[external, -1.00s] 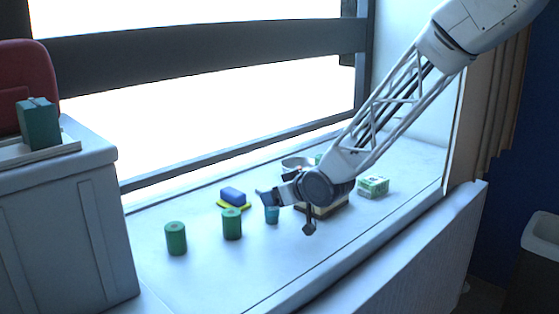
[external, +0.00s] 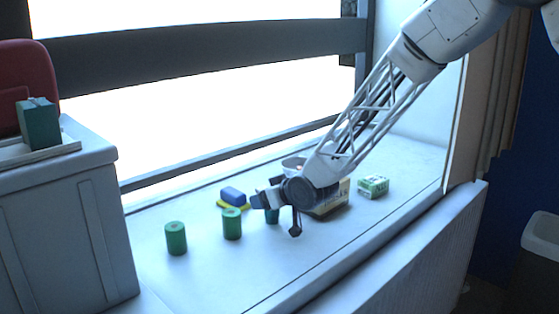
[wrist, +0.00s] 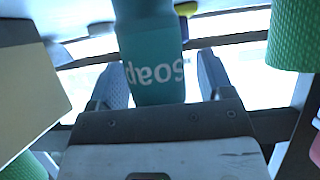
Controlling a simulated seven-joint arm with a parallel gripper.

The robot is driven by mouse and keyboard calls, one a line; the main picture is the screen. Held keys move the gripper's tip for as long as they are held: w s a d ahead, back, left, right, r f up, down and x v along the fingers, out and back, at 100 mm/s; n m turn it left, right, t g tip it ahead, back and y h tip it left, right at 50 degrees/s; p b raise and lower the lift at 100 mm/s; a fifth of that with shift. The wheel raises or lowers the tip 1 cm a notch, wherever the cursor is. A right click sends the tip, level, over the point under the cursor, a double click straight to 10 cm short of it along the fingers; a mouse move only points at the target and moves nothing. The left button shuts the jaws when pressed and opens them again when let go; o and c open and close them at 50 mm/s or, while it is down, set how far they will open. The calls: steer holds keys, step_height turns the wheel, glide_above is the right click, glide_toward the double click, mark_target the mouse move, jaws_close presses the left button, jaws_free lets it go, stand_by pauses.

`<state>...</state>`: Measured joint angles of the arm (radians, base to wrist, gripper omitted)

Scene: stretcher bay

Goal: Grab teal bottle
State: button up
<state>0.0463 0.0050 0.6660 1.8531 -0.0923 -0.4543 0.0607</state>
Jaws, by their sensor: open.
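The teal bottle (wrist: 152,55), with "soap" lettering upside down, stands between the two fingers of my gripper (wrist: 160,82) in the wrist view. A gap shows between the bottle and the right finger; the left finger is close to its side. My gripper is open. In the external view, my gripper (external: 262,199) is low over the ledge and hides most of the teal bottle (external: 272,217); only a small lower part shows below the fingers.
Two green cylinders (external: 232,223) (external: 176,239) stand left on the white ledge (external: 215,275). A blue block (external: 233,195) on yellow lies behind. A beige box (external: 333,198) is close right of the gripper, with a green-white box (external: 373,187) farther right. The front ledge is clear.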

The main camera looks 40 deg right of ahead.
stand_by(0.4)
steer(key=c, duration=1)
steer(key=shift+c, duration=0.2)
steer(key=shift+r, duration=0.1)
steer(key=shift+r, duration=0.8)
steer(key=shift+s+r, duration=0.15)
steer(key=shift+r, duration=0.8)
steer(key=s+r, duration=0.1)
steer(key=s, duration=1.4)
steer(key=shift+s+a+r, duration=0.15)
steer(key=shift+s+a, duration=0.15)
steer(key=shift+s, duration=0.05)
